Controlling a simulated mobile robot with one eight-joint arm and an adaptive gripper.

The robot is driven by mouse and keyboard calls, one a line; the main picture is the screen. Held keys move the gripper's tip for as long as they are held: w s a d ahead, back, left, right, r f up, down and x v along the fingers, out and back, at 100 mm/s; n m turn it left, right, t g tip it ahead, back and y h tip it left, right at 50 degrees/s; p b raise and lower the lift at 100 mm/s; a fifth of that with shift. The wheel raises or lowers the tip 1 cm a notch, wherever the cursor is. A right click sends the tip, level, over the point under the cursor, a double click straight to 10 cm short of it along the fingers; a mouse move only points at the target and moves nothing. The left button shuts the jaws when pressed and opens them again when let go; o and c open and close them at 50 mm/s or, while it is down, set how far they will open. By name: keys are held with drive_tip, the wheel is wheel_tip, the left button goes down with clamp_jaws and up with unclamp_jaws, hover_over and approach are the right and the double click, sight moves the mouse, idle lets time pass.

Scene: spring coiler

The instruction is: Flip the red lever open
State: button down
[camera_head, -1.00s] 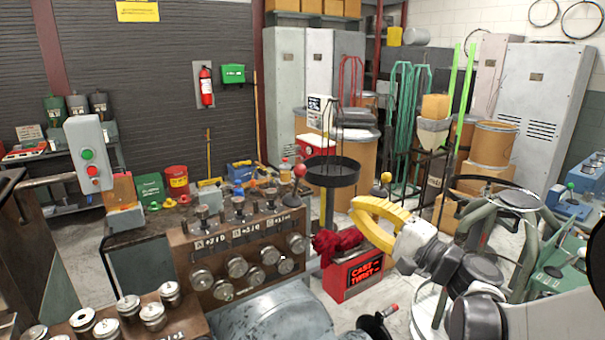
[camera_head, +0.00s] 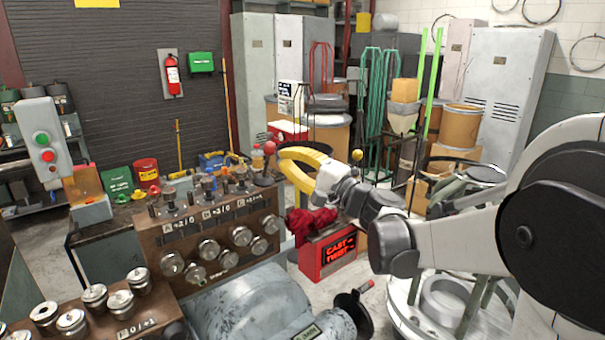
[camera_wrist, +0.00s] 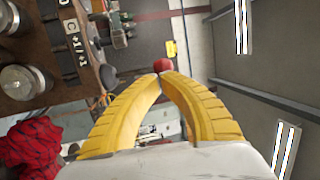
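The red lever has a round red knob (camera_head: 270,147) on a thin stalk, rising from a dark base at the far right corner of the brown control panel (camera_head: 150,240). My gripper (camera_head: 284,153) has two curved yellow fingers. In the head view its tips are just right of the knob. In the wrist view, the fingers (camera_wrist: 163,76) arch together with their tips almost meeting. The red knob (camera_wrist: 162,65) shows just beyond the tips, its lower edge partly hidden. I cannot tell whether the tips touch it. Nothing shows between the fingers.
The panel carries several round metal knobs and valves. A grey rounded machine housing (camera_head: 245,305) is in front.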

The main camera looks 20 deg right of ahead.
drive_tip(key=shift+w+a+r, duration=0.15)
drive_tip(key=shift+w+a, duration=0.2)
drive_tip(key=shift+w, duration=0.25)
drive_tip(key=shift+r, duration=0.1)
drive_tip(key=shift+w+a+r+p, duration=0.1)
drive_tip(key=shift+w+r+p, duration=0.15)
drive_tip(key=shift+p, duration=0.4)
